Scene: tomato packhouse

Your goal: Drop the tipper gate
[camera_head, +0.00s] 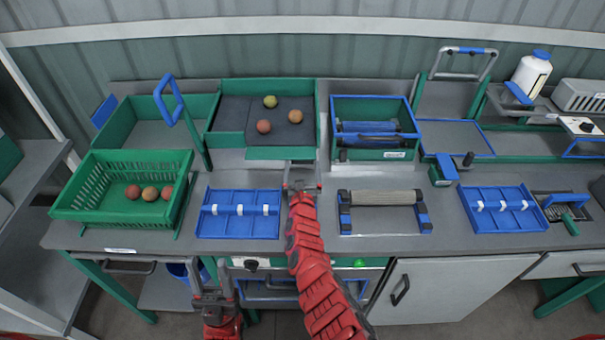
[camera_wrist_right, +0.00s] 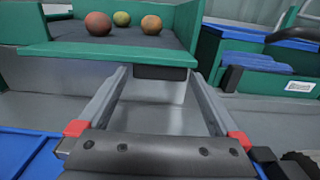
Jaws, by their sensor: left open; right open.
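The tipper is a green tray (camera_head: 210,125) with a dark bed, at the back left of centre. A green strip (camera_head: 265,153) runs along its front edge and looks like the gate. It crosses the upper part of the right wrist view (camera_wrist_right: 110,55), with a dark tab (camera_wrist_right: 160,72) below it. My right gripper (camera_head: 302,168) is open in front of the strip. Its fingertips (camera_wrist_right: 157,76) are on either side of the tab; contact is unclear. Three tomatoes (camera_head: 264,126) lie on the bed. My left gripper (camera_head: 212,292) is open and empty, low before the bench.
A green basket (camera_head: 75,205) with several tomatoes stands left of the tipper, near a raised blue handle (camera_head: 170,100). Blue divided trays (camera_head: 238,228) (camera_head: 500,222), a roller stand (camera_head: 384,221) and a blue-rimmed green bin (camera_head: 372,154) share the bench. Bare bench lies around the roller stand.

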